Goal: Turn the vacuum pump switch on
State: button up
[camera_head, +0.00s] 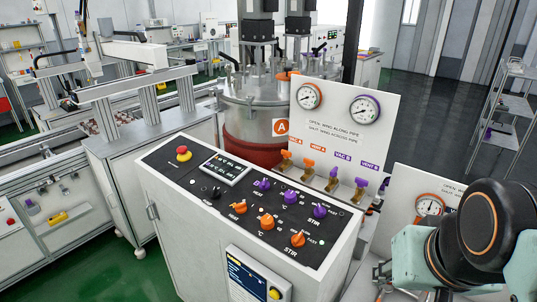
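The control panel (175,172) is the sloped black top of a white cabinet in the middle of the view. A small black knob (213,193) sits on its left part, below a display (223,168). Its label is too small to read, so I cannot tell whether it is the vacuum pump switch or how it is set. Purple knobs (290,197) and orange knobs (267,222) fill the panel's right part. A red mushroom button (183,153) stands at the left end. My arm shows at the lower right; my gripper is out of view.
A steel vessel (250,105) marked A stands behind the cabinet. A gauge board (345,120) with orange and purple valves rises behind the panel's right end. A second gauge board (412,203) is beside my arm. Green floor (85,275) is clear at lower left.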

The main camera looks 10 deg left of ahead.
aim_at(215, 194)
jog(key=k+j+u, duration=0.1)
jog(key=u, duration=1)
jog(key=k+j, duration=0.05)
